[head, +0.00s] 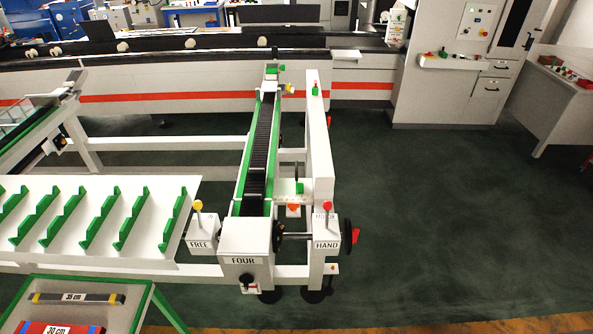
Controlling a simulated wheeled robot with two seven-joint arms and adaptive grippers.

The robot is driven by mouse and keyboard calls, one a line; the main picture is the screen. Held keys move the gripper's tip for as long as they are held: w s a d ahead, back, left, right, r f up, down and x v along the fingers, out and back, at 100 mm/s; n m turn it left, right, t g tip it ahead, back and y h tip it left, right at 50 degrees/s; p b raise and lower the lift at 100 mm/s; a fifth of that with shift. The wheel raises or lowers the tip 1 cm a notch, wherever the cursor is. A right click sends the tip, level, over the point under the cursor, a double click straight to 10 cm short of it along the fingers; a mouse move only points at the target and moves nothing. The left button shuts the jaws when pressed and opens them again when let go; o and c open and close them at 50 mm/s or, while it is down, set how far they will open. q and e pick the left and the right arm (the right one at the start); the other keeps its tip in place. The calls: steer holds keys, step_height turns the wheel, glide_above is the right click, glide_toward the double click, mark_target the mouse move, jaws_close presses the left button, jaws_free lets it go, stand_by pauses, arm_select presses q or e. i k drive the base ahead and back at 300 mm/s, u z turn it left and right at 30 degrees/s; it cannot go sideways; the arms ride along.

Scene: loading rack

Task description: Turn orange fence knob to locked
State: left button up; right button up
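A small orange knob (293,210) shows low on the inner side of the white upright fence (320,150), just right of the black roller conveyor (257,150). It is too small to tell which way it is turned. A yellow-orange piece (290,89) sits near the far end of the conveyor, and I cannot tell if it is a knob. Neither of my grippers is in view.
A black handwheel (278,236) is beside the box marked FOUR (244,245). A white rack (100,258) with green notched strips lies left. The floor right is clear.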

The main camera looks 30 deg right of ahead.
mark_target(293, 206)
steer(key=k, duration=0.5)
steer(key=z, duration=0.9)
steer(key=i, duration=0.75)
steer(key=u, duration=1.05)
